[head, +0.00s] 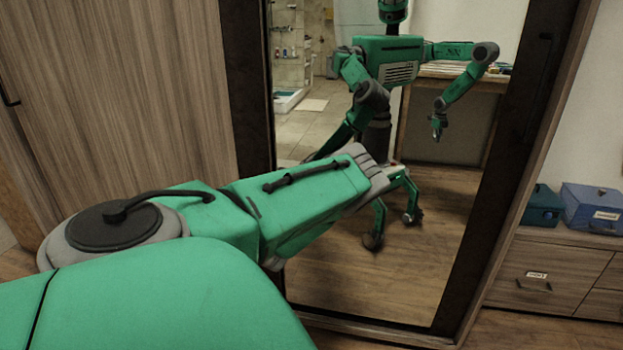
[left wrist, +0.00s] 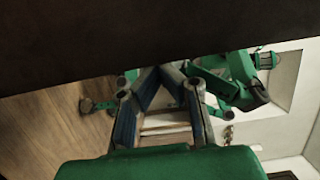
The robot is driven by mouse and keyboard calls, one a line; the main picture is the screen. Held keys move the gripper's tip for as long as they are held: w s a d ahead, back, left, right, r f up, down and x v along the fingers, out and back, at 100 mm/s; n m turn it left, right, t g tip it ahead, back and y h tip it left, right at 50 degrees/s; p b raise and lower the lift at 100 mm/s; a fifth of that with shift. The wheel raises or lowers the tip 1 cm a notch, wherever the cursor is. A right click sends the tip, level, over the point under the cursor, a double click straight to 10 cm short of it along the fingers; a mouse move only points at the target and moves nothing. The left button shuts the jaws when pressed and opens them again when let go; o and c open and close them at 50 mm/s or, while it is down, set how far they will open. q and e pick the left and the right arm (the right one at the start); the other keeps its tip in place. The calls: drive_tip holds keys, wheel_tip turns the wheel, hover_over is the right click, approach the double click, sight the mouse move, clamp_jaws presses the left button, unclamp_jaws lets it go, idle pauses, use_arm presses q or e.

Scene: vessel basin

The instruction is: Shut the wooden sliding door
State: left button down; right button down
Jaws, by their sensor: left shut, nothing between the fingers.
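A wood-grain door panel (head: 120,90) fills the left of the head view. Beside it stands a tall mirror panel (head: 440,250) in a dark frame (head: 490,210). My left arm reaches from the lower left across the front of the mirror; its forearm hides the gripper in the head view. In the left wrist view my left gripper (left wrist: 162,72) is shut and empty, its fingertips close to the edge of a dark band (left wrist: 130,40). I cannot tell whether they touch it. My right gripper shows only as part of my reflection in the mirror.
A low wooden drawer unit (head: 550,270) stands at the right, with a blue box (head: 592,208) and a teal box (head: 541,205) on top. A dark handle (head: 8,90) is at the far left. My arm covers the lower left.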

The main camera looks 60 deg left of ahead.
use_arm(q)
drive_tip(key=s+a+b, duration=0.4)
drive_tip(key=s+a, duration=1.1)
drive_tip(key=s, duration=0.2)
drive_tip(key=shift+s+r, duration=0.15)
drive_tip(key=shift+s, duration=0.2)
drive_tip(key=shift+s+a, duration=0.1)
